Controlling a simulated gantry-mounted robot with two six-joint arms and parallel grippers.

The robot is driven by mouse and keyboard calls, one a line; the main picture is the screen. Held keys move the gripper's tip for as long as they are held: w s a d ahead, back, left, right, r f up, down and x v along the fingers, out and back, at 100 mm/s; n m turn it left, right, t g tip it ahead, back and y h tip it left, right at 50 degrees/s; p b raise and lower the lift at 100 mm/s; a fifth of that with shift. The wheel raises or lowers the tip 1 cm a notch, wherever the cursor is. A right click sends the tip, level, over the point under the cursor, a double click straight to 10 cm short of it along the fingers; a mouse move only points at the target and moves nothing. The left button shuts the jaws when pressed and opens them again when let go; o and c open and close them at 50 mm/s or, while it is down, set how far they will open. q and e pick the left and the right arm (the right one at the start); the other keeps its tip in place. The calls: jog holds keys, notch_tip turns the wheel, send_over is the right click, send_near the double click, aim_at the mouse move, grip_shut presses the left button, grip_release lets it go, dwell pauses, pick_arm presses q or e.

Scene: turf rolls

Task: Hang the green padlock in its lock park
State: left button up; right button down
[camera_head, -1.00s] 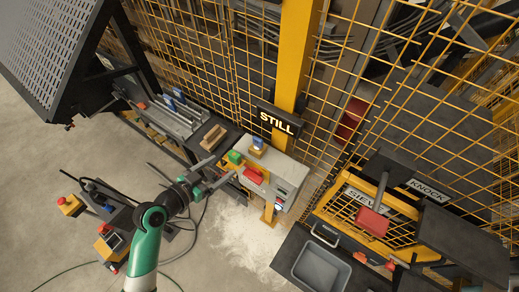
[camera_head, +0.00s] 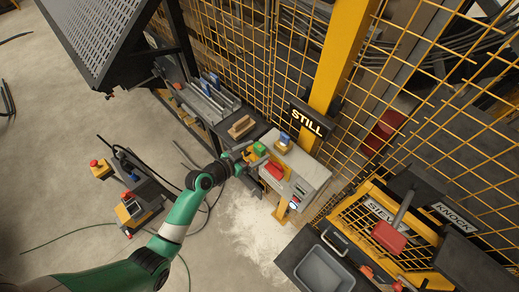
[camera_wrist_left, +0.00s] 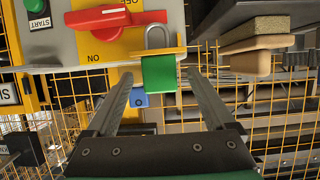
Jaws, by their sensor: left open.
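The green padlock (camera_head: 259,149) is at the left end of the grey control box (camera_head: 308,172), beside the red switch handle (camera_head: 275,172). In the left wrist view, the green padlock (camera_wrist_left: 158,75) shows its grey shackle against the yellow switch plate (camera_wrist_left: 110,48). My left gripper (camera_head: 247,155) is at the box's left end. In the wrist view its fingers are open, one on each side of the padlock, with gaps visible. I cannot tell how the shackle is held or make out the lock park. My right gripper is not in view.
A blue padlock (camera_head: 284,139) is on the box's far side, close behind the green one. A wooden block (camera_head: 241,127) lies on the dark shelf at left. The yellow post (camera_head: 340,65) and mesh fence stand behind. Floor is free in front of the box.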

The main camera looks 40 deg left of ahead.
pick_arm(q)
jog(key=x, duration=0.2)
jog(key=shift+w+f, duration=0.15)
jog(key=shift+w, duration=0.1)
grip_shut()
